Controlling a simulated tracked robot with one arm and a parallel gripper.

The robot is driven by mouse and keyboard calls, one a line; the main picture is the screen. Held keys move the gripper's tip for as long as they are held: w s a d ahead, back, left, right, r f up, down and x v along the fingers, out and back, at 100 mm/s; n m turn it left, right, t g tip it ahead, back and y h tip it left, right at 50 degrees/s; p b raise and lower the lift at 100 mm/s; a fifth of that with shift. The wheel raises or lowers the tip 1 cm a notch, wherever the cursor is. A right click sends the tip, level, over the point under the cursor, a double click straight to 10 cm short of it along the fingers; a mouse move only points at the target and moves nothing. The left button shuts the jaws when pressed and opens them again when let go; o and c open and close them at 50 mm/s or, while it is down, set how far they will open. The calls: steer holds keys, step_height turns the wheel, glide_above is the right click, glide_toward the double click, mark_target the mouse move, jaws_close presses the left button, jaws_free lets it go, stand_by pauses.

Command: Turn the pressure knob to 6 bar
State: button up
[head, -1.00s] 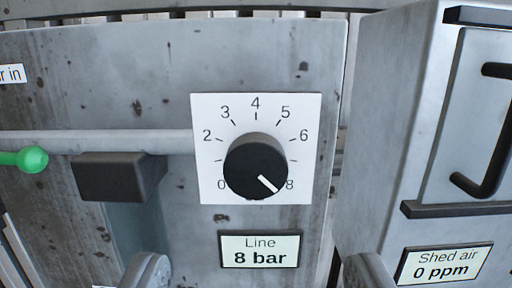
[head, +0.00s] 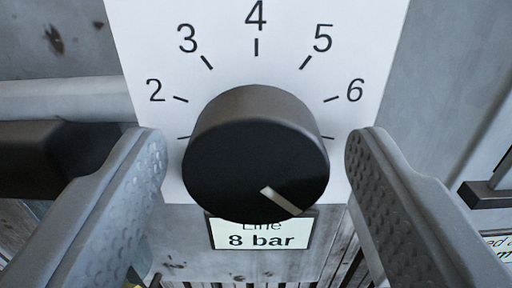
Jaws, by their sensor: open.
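The black pressure knob (head: 255,150) fills the middle of the head view, on a white dial plate (head: 255,60). Marks 2, 3, 4, 5 and 6 show; the knob hides the lower part of the scale. Its white pointer line (head: 281,201) points down and to the right, well below the 6 mark (head: 354,91). The line display (head: 261,233) below reads 8 bar, its top partly covered by the knob. My gripper (head: 257,150) is open, with one finger at each side of the knob. Gaps show between both fingers and the knob.
A dark block (head: 60,155) with a pale pipe (head: 60,98) above it lies to the left, close to my left finger. A cabinet with a dark handle (head: 487,192) stands at the right edge. A second display (head: 497,243) is mostly cut off there.

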steer(key=shift+c, duration=0.2)
steer(key=c, duration=0.9)
steer(key=shift+c, duration=0.2)
steer(key=shift+n+b, duration=0.35)
steer(key=shift+n, duration=0.05)
steer(key=n+b, duration=0.2)
steer(key=n, duration=0.1)
steer(key=shift+w+f+n, duration=0.1)
steer(key=shift+n, duration=0.2)
steer(key=shift+d+n, duration=0.1)
steer(key=shift+n, duration=0.8)
steer(key=n, duration=0.3)
steer(key=shift+n, duration=2.2)
